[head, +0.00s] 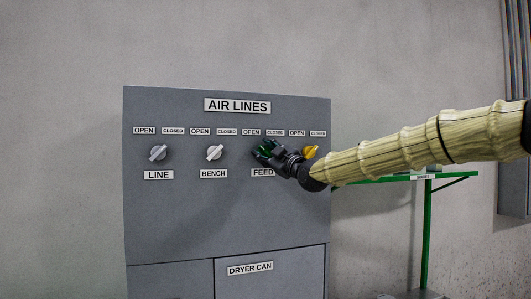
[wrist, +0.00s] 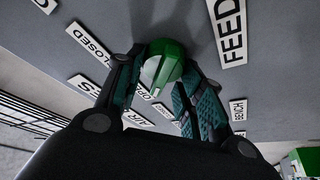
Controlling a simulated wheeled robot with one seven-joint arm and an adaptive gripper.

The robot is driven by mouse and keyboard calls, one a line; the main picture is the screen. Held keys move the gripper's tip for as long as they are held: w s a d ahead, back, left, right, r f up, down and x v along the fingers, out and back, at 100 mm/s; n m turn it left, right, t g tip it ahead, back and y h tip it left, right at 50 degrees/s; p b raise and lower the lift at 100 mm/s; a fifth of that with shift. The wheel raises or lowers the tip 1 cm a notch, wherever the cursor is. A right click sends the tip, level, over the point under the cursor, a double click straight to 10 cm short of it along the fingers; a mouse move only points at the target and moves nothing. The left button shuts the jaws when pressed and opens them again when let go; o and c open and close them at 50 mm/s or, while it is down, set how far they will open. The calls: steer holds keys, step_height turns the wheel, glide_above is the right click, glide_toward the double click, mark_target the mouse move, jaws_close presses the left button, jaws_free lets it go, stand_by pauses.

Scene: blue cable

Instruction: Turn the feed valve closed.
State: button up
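The feed valve is a green knob (head: 263,150) on the grey panel, above the FEED label (head: 262,173). In the head view my gripper (head: 270,152) covers much of it from the right. In the wrist view the knob (wrist: 165,66) sits between the tips of my two teal-padded fingers (wrist: 160,75), one on each side. The fingers stand apart; whether the pads touch the knob is hard to tell. A pale mark on the knob appears to face the partly hidden OPEN label (wrist: 148,92). The CLOSED label (wrist: 89,42) lies to the left of the knob.
Grey LINE (head: 158,153) and BENCH (head: 214,153) knobs are to the left. A yellow knob (head: 310,152) is close to the right, beside my arm. Below is a DRYER CAN door (head: 270,285). A green stand (head: 426,230) stands right of the panel, partly behind my arm.

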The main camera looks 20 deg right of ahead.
steer(key=c, duration=0.3)
